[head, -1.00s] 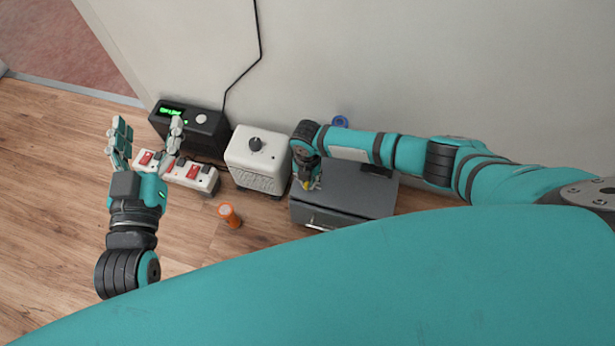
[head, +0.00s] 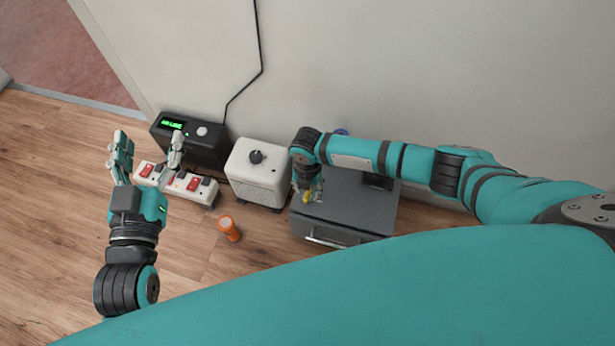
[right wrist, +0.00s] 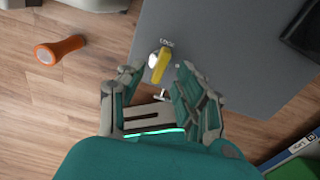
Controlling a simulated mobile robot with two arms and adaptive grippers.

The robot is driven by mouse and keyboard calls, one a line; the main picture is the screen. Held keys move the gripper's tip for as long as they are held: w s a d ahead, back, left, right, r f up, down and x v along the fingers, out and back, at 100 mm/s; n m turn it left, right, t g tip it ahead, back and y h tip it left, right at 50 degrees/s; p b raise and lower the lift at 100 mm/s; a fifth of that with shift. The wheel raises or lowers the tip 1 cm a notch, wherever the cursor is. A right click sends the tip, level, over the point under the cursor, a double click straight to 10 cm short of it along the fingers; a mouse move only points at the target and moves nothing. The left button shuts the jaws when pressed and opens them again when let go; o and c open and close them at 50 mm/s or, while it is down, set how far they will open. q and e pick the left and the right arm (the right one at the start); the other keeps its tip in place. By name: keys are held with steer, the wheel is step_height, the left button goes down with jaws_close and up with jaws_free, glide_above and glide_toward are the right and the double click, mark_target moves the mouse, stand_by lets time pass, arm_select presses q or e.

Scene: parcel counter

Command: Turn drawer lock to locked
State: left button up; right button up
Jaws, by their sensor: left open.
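The drawer lock is a yellow key-like lever (right wrist: 159,65) with a silver part beside it, on top of a grey drawer box (head: 352,212). In the right wrist view it points obliquely, its upper end near a small white "LOCK" label (right wrist: 167,43). My right gripper (right wrist: 160,72) is over the box with its fingers apart, one on each side of the lever; I cannot tell whether they touch it. In the head view the right gripper (head: 307,190) partly hides the lever. My left gripper (head: 149,145) is open and empty, above the power strip at the left.
A white box with a black knob (head: 257,172) stands left of the drawer box. Further left are a black device with green display (head: 205,145) and a white power strip with red switches (head: 190,188). A wall rises behind.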

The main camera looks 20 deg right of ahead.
mark_target(307, 194)
step_height(307, 194, up, 10)
steer(key=shift+f, duration=0.2)
steer(key=shift+a, duration=0.1)
stand_by(0.4)
